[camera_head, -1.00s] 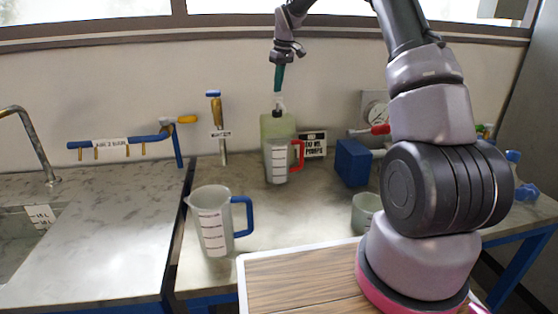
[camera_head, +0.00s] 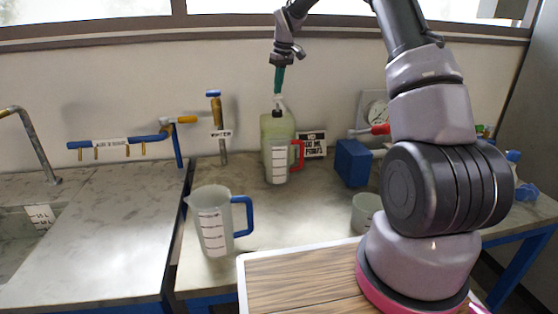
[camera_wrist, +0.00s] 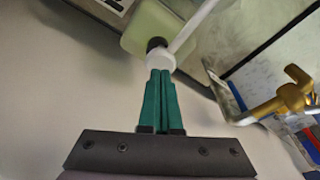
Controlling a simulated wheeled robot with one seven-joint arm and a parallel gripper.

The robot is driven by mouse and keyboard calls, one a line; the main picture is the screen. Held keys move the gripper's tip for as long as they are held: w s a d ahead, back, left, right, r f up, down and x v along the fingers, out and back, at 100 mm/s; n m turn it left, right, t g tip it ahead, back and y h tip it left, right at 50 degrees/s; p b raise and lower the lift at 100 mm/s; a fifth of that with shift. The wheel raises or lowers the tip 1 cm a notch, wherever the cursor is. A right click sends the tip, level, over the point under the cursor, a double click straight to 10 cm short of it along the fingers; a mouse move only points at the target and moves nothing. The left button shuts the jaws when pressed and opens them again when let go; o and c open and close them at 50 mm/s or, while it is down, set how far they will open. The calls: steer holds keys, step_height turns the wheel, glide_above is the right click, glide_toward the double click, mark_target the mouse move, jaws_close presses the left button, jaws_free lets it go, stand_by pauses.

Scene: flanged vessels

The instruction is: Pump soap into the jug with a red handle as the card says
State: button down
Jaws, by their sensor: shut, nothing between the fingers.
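The jug with a red handle (camera_head: 277,163) stands on the counter in the head view, directly in front of the pale green soap bottle (camera_head: 277,126). The bottle's white pump head (camera_head: 280,101) shows just above its dark collar; it also shows in the wrist view (camera_wrist: 160,59). My gripper (camera_head: 279,91) points down over the pump head, its green fingers together with nothing between them. In the wrist view the fingertips (camera_wrist: 160,72) are at the pump head; whether they touch it I cannot tell. The card (camera_head: 312,145) stands right of the bottle; its small print is hard to read.
A jug with a blue handle (camera_head: 214,220) stands front left. A blue block (camera_head: 352,163) and a pale cup (camera_head: 365,210) are to the right. A brass and blue tap post (camera_head: 217,120) rises left of the bottle.

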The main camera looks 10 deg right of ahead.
steer(key=shift+f, duration=1.55)
steer(key=shift+r, duration=1.85)
steer(key=shift+f, duration=0.1)
